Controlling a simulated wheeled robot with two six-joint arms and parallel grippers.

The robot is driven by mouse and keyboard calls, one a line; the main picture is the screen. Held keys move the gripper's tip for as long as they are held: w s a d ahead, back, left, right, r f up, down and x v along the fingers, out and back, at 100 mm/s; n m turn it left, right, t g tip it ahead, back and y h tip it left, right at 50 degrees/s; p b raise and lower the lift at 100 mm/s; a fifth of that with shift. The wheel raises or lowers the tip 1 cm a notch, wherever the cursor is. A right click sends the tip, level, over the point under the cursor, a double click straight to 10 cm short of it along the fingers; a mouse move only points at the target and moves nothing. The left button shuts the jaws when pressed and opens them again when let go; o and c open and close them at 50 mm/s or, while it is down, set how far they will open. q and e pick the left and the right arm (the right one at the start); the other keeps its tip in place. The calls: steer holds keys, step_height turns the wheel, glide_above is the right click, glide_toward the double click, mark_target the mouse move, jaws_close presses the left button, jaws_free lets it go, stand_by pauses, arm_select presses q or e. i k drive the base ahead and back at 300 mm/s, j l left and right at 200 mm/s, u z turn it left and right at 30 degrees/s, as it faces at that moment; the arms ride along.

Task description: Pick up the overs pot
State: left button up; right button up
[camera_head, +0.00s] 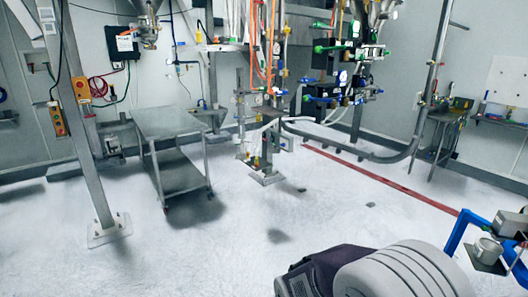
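A small grey metal pot (488,250), which looks like the overs pot, stands upright at the lower right of the head view. It rests on a dark flat plate (481,266) beside a blue frame (462,229). Neither of my grippers shows in this view, and nothing is seen touching the pot.
A two-tier metal cart (168,123) stands at the left near a slanted steel post (88,130). Sifter pipework and valves (340,70) hang at the centre back. A steel side table (442,118) is at the right wall. The pale floor (330,215) in the middle is mostly clear.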

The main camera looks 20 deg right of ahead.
mark_target(487, 251)
steer(key=i+l+z, duration=0.45)
steer(key=i+z, duration=0.45)
steer(key=i, duration=0.25)
steer(key=i+j+z, duration=0.1)
steer(key=i+z, duration=0.4)
steer(key=i+j+z, duration=0.45)
steer(key=i, duration=0.2)
steer(key=i+l+z, duration=0.1)
steer(key=i+z, duration=0.4)
steer(key=i+j+z, duration=0.1)
steer(key=i+z, duration=0.35)
steer(key=i+j+z, duration=0.3)
steer(key=i+z, duration=0.2)
steer(key=i+j+z, duration=0.75)
steer(key=j+z, duration=0.25)
steer(key=i+j, duration=0.1)
steer(key=j, duration=0.2)
steer(key=i+j+z, duration=0.1)
steer(key=j, duration=0.2)
steer(key=i+j, duration=0.1)
steer(key=j, duration=0.2)
steer(key=z, duration=0.05)
